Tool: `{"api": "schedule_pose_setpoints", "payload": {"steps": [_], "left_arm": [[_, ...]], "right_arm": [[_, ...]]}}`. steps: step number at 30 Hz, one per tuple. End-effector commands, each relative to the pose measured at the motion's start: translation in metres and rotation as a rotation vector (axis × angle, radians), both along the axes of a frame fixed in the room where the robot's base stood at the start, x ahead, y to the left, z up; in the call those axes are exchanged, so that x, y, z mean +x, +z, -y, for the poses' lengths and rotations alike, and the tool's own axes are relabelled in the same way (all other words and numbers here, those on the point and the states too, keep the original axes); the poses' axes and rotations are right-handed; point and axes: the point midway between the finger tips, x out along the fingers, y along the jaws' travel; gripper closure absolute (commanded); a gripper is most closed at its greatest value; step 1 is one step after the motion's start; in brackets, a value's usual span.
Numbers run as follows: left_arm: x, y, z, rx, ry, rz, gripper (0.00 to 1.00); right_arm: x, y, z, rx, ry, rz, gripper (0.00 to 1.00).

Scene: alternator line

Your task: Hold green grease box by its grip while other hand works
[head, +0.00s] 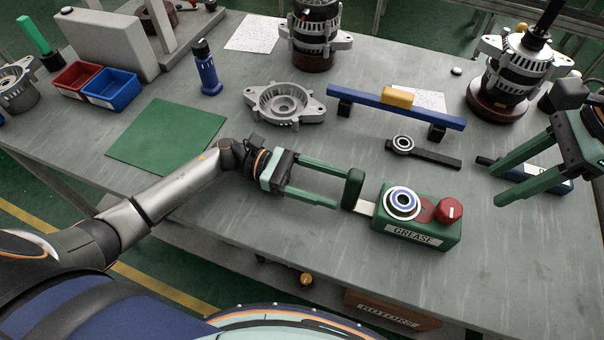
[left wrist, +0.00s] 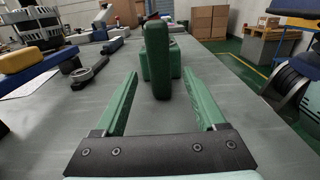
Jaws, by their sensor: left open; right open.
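The green grease box (head: 415,232), labelled GREASE, sits on the table right of centre. A ring with a blue band (head: 402,201) lies on its top beside a red knob (head: 449,210). Its upright dark green grip (head: 354,187) stands out to the left on a pale bar. My left gripper (head: 341,188) is open, its fingertips just short of the grip. In the left wrist view the grip (left wrist: 157,62) stands between and beyond the fingertips (left wrist: 160,74), apart from both. The grip hides part of the box. My right gripper (head: 496,184) is open at the right, above the table.
A blue bar with a yellow block (head: 397,97) and a dark tool with a ring end (head: 424,152) lie behind the box. A dark tool (head: 550,183) lies under my right gripper. Alternators (head: 505,75), a grey housing (head: 284,103) and a green mat (head: 165,134) stand farther off.

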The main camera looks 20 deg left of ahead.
Motion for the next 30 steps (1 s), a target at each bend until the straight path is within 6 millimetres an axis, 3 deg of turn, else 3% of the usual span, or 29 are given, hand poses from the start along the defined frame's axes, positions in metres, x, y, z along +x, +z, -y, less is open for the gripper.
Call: {"api": "schedule_pose_setpoints", "payload": {"steps": [7, 19, 30], "left_arm": [[0.000, 0.000, 0.032, -0.001, 0.000, -0.001, 0.28], [0.000, 0.000, 0.039, 0.000, 0.001, -0.001, 0.28], [0.000, 0.000, 0.038, 0.000, 0.002, -0.001, 0.68]], "right_arm": [[0.000, 0.000, 0.000, 0.000, 0.000, 0.000, 0.50], [0.000, 0.000, 0.000, 0.000, 0.000, 0.000, 0.50], [0.000, 0.000, 0.000, 0.000, 0.000, 0.000, 0.50]]}}
